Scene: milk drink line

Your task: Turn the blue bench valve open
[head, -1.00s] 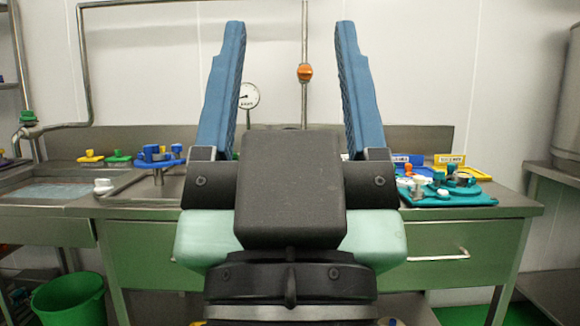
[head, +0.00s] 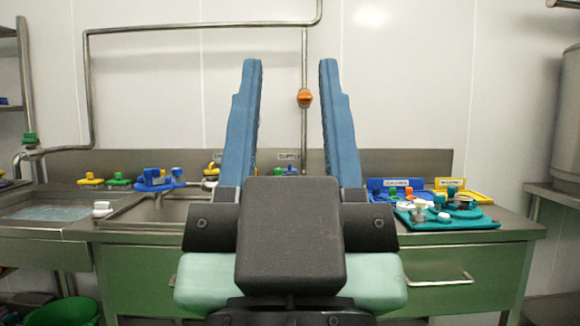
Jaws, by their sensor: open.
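My gripper (head: 290,64) is open and empty, its two blue fingers pointing up in the middle of the head view. A blue fitting with upright knobs (head: 158,180) stands on a metal stem at the bench's left, to the left of my gripper and apart from it. It may be the blue bench valve. Small blue and green parts (head: 284,171) show between my fingers at the back of the bench, below a sign reading "SUPPLY". They are too small to make out, and my gripper body hides the bench in front of them.
The steel bench (head: 440,235) has a low backsplash. A teal mat (head: 480,222) with several fittings lies at the right, before a blue tray (head: 376,185) and a yellow tray (head: 481,197). A white part (head: 102,209) sits at the left. An orange valve (head: 304,97) is on the wall pipe.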

